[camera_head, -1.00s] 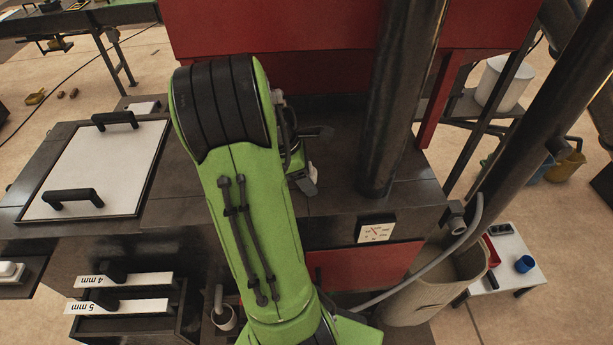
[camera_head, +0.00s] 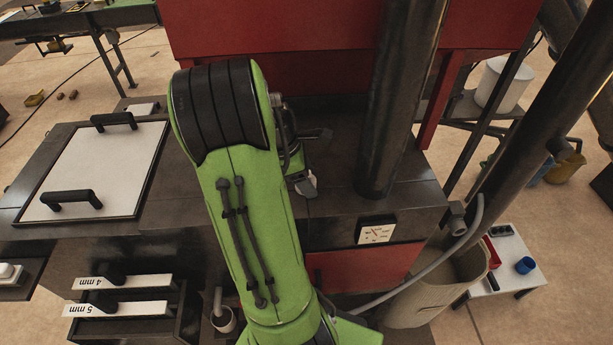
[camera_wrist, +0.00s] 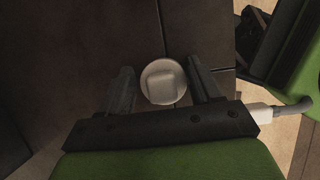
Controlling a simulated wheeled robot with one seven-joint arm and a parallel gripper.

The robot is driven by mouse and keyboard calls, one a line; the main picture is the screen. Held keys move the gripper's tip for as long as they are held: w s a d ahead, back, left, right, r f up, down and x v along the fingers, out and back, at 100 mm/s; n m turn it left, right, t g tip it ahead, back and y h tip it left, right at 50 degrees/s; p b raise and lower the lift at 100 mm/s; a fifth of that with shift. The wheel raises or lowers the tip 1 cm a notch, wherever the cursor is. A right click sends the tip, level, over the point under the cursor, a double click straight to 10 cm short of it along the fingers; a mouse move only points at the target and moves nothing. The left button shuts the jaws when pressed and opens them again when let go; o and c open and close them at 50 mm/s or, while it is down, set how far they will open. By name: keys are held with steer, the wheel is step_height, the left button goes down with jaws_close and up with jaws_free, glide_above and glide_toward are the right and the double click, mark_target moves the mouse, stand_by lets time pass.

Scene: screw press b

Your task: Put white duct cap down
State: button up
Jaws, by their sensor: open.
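The white duct cap (camera_wrist: 163,82) shows in the wrist view as a pale round piece with a raised square-like middle. It lies between the two fingers of my gripper (camera_wrist: 165,88), with dark gaps to both fingers. The fingers are open and do not appear to touch it. The cap appears to rest on the dark tiled top; any small height above it cannot be told.
A white plate with two black handles (camera_head: 100,172) lies on the dark bench top (camera_head: 345,218) at left. A thick dark column (camera_head: 400,100) stands right of my gripper. A red press body (camera_head: 330,25) is behind. A beige bin (camera_head: 425,290) stands at right.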

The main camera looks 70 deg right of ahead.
steer(key=shift+a+f, duration=0.45)
steer(key=shift+f, duration=0.1)
steer(key=d+p+v, duration=0.1)
steer(key=p+v, duration=0.3)
steer(key=v, duration=0.9)
steer(key=shift+r, duration=0.4)
steer(key=shift+s+a, duration=0.1)
steer(key=shift+a, duration=0.05)
steer(key=w+a+r+m+t, duration=0.1)
steer(key=w+a+r+t, duration=0.3)
steer(key=a, duration=0.5)
steer(key=s+a+m+t+y, duration=0.2)
steer(key=s+a+m+t, duration=0.1)
steer(key=a, duration=1.9)
steer(key=shift+m+t, duration=0.7)
steer(key=shift+t, duration=0.5)
